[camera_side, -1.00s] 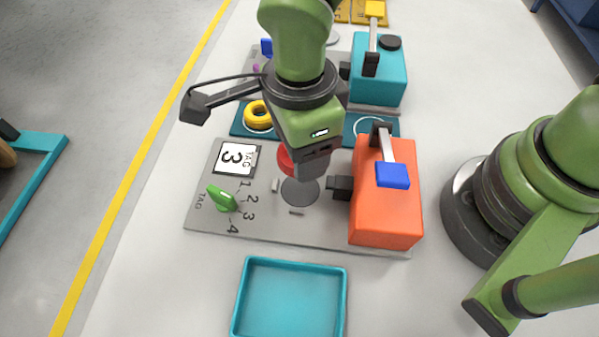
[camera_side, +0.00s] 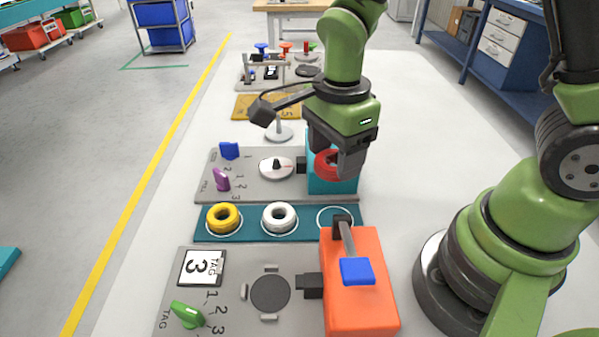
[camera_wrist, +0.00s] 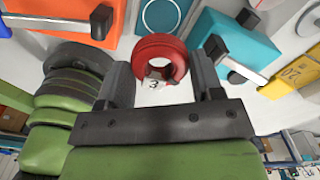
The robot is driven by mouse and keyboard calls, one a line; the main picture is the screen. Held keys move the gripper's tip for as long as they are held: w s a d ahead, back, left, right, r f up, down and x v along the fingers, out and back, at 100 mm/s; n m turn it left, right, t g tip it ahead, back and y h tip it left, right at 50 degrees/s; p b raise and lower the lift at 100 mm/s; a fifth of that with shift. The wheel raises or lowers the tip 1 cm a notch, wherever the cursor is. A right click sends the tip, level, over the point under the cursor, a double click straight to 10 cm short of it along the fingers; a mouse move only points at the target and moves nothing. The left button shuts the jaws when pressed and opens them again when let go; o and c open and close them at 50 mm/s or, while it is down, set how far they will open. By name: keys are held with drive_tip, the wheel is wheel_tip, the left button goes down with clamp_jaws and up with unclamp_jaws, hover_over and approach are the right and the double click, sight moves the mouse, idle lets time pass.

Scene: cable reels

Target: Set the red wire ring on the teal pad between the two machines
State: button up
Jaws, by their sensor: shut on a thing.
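My gripper (camera_side: 335,160) is shut on the red wire ring (camera_side: 327,167) and holds it up in front of the teal machine (camera_side: 345,187) in the side view. The teal pad (camera_side: 250,235) lies between the teal machine and the orange machine (camera_side: 365,300). On the pad are a yellow ring (camera_side: 222,217) at the left and a white ring (camera_side: 279,216) in the middle. The white-outlined circle (camera_side: 335,218) at its right is empty.
The orange machine's lever with a blue end (camera_side: 357,270) stands up near the empty circle. A grey plate with a green knob (camera_side: 187,314) lies in front. Blue (camera_side: 229,150) and purple (camera_side: 221,180) knobs stand on the far plate. The white table is open at the right.

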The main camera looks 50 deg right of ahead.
drive_tip(key=shift+s+d, duration=0.25)
drive_tip(key=shift+d, duration=0.7)
hover_over(335, 220)
wheel_tip(335, 220, down, 7)
drive_tip(key=shift+r, duration=0.2)
drive_tip(key=shift+f, duration=2.7)
drive_tip(key=shift+f, duration=0.2)
drive_tip(key=o, duration=1.1)
drive_tip(key=shift+f, duration=0.1)
drive_tip(key=shift+r, duration=4.05)
